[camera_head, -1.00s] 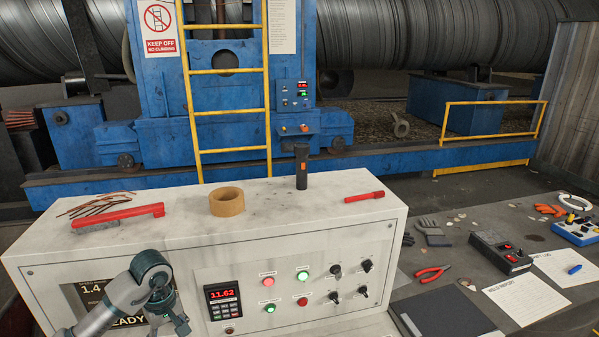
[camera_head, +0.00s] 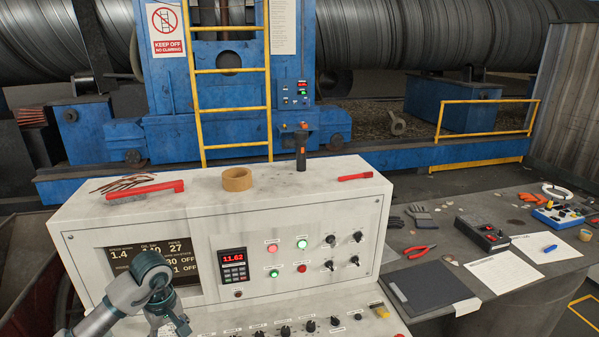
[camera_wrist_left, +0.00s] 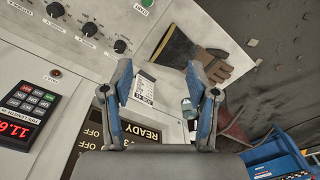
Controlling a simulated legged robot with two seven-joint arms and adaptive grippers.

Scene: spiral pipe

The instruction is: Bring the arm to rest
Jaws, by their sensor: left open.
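My left arm (camera_head: 150,268) comes in at the lower left of the head view, in front of the dark display screen of the white console (camera_head: 215,195). Its gripper is below that picture's edge. In the left wrist view my left gripper (camera_wrist_left: 158,68) has its two blue-grey fingers spread apart with nothing between them. The console panel and screen lie behind and to the left of the fingers there. My right gripper is in neither view.
On the console top are a red-handled brush (camera_head: 145,190), a tape roll (camera_head: 237,179), a black flashlight (camera_head: 301,152) and a red marker (camera_head: 355,177). A grey side table (camera_head: 470,205) holds pliers (camera_head: 422,251), a clipboard (camera_head: 428,287) and gloves. A brown-and-black glove (camera_wrist_left: 211,66) shows in the wrist view.

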